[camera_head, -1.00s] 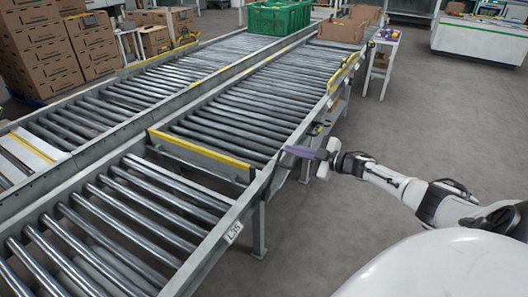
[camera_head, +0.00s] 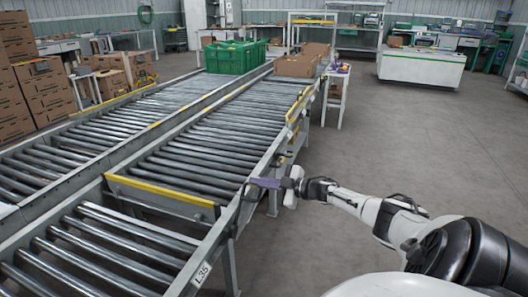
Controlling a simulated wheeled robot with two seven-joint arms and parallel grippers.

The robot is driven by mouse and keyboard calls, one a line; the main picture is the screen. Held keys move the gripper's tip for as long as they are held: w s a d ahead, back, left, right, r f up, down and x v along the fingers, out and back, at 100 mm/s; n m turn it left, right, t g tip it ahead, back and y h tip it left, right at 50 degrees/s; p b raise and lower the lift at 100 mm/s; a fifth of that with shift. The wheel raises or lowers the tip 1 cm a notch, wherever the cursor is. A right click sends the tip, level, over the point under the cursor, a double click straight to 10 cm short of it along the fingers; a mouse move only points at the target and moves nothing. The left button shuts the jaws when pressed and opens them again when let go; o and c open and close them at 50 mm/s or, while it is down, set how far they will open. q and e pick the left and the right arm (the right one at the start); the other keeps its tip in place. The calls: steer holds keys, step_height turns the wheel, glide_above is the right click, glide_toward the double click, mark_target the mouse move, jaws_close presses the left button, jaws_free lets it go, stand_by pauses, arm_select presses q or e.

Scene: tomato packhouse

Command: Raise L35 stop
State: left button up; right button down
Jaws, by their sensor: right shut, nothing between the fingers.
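The L35 stop (camera_head: 160,190) is a grey cross plate with a yellow top edge. It spans the right-hand conveyor lane and stands above the rollers near it. The L35 label (camera_head: 201,274) is a white tag on the lane's right side rail, nearer to me. My left gripper is not in view.
A green crate (camera_head: 230,57) and cardboard boxes (camera_head: 296,66) sit at the conveyors' far end. A small white stand (camera_head: 338,98) is right of the lane. Stacked cartons (camera_head: 40,90) stand at the left. The floor (camera_head: 400,150) right of the conveyor is clear.

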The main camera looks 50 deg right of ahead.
arm_select(q)
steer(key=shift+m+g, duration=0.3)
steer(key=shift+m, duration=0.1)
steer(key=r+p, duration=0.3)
steer(key=p, duration=0.1)
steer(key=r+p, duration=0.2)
steer(key=p, duration=0.3)
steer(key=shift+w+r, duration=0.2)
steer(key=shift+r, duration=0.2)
arm_select(e)
steer(key=s+r, duration=0.5)
steer(key=s, duration=0.5)
steer(key=shift+s+a+r, duration=0.15)
steer(key=shift+a+r, duration=0.05)
steer(key=shift+a, duration=0.15)
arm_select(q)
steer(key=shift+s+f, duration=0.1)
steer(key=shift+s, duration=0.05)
